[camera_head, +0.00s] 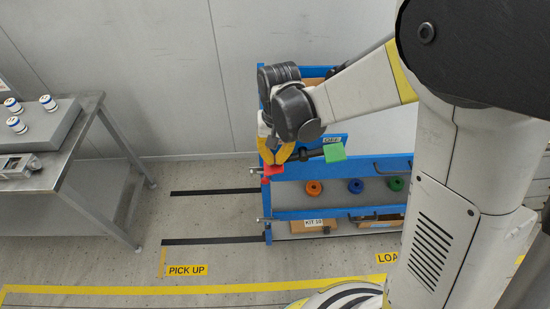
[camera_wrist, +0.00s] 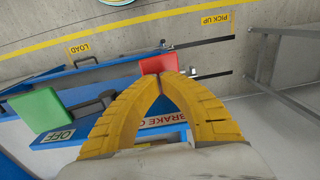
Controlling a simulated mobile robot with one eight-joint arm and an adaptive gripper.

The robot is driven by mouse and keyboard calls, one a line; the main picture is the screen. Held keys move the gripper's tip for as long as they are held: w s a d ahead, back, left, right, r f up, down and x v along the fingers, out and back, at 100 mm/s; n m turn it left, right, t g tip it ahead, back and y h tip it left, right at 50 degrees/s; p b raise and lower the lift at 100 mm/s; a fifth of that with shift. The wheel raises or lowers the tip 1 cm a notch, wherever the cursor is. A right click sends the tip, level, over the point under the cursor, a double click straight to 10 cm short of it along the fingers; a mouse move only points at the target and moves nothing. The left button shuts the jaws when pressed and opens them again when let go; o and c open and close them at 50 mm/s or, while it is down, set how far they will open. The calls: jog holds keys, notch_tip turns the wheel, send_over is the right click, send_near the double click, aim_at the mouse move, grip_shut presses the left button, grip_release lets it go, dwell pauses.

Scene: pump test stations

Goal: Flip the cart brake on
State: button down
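The blue cart (camera_head: 262,225) carries the brake lever. Its red pad (camera_head: 273,169) is at the cart's left end, and its green pad (camera_head: 334,152) sits to the right, higher in the picture. A dark bar (camera_head: 306,155) runs between them, partly hidden by my gripper. My gripper (camera_head: 273,163) has its yellow fingertips together at the red pad. In the wrist view the fingertips (camera_wrist: 161,73) overlap the red pad (camera_wrist: 158,63); I cannot tell whether they touch it. The green pad (camera_wrist: 38,110) is beside an OFF label (camera_wrist: 58,135). A red-lettered BRAKE label (camera_wrist: 170,118) is partly hidden by the fingers.
A metal table (camera_head: 75,150) with a grey box (camera_head: 45,125) and several small containers stands at the left. The cart's shelves hold coloured rings (camera_head: 355,186) and a KIT 10 box (camera_head: 314,227). Floor near the PICK UP sign (camera_head: 187,270) is clear.

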jog(key=a+r+p, duration=0.3)
jog(key=r+p, duration=0.1)
jog(key=r, duration=0.9)
jog(key=shift+a, duration=0.25)
jog(key=s+d+t+b, duration=0.3)
jog(key=s+d, duration=0.3)
jog(key=d, duration=0.2)
jog(key=s+d+f+t+b, duration=0.1)
jog(key=s+d+t+b, duration=0.3)
jog(key=d, duration=0.5)
jog(key=s+b, duration=0.1)
jog(key=s, duration=0.1)
jog(key=shift+s, duration=0.3)
